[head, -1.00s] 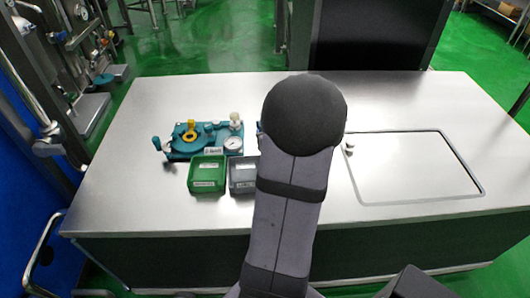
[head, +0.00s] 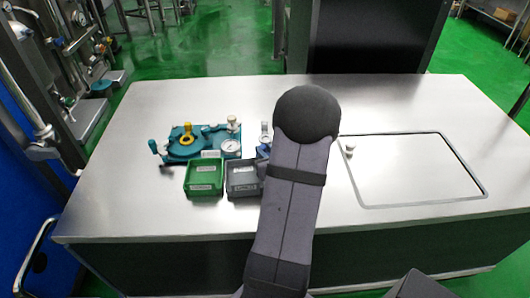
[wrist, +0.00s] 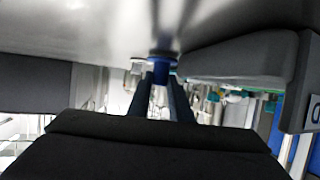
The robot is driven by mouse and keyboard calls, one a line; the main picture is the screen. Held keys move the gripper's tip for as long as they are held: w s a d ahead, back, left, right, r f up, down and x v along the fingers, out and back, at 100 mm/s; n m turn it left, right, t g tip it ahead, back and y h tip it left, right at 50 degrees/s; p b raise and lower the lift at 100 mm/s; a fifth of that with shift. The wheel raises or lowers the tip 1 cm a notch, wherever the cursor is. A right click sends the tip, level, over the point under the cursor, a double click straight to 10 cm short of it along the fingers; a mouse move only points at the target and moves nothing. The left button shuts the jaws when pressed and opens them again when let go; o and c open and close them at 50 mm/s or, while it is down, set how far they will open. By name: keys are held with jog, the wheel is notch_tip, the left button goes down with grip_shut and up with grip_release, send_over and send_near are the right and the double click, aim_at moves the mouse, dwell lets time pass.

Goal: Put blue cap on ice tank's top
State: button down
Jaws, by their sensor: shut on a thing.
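My gripper (wrist: 160,82) shows in the wrist view with its two dark fingers close together, shut on a small blue piece that looks like the blue cap (wrist: 161,68). The steel tabletop fills the top of that view, close to the fingertips. In the head view my arm hides the gripper and the cap. A blue device with a pale round top (head: 264,144) shows partly at the left edge of my arm. I cannot tell whether it is the ice tank; no tank is clearly readable.
A teal device with a yellow ring (head: 187,137) and a gauge stands left on the steel table (head: 130,205). A green bin (head: 204,178) and a grey bin (head: 242,178) stand in front. A white knob (head: 350,148) sits by the framed panel at right. The table's left side is clear.

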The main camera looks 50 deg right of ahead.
jog(key=shift+f, duration=0.1)
jog(key=shift+f, duration=0.15)
jog(key=c, duration=1.6)
grip_release()
jog(key=shift+s+r, duration=0.15)
jog(key=shift+r, duration=0.1)
jog(key=p+v, duration=0.1)
jog(key=v, duration=0.6)
jog(key=shift+s+a+r, duration=0.1)
jog(key=shift+r, duration=0.05)
jog(key=p+v, duration=0.2)
jog(key=p, duration=0.3)
jog(key=shift+a+r, duration=0.1)
jog(key=shift+r, duration=0.1)
jog(key=p+v, duration=0.2)
jog(key=p, duration=0.2)
jog(key=shift+s+f, duration=0.1)
jog(key=shift+f, duration=0.1)
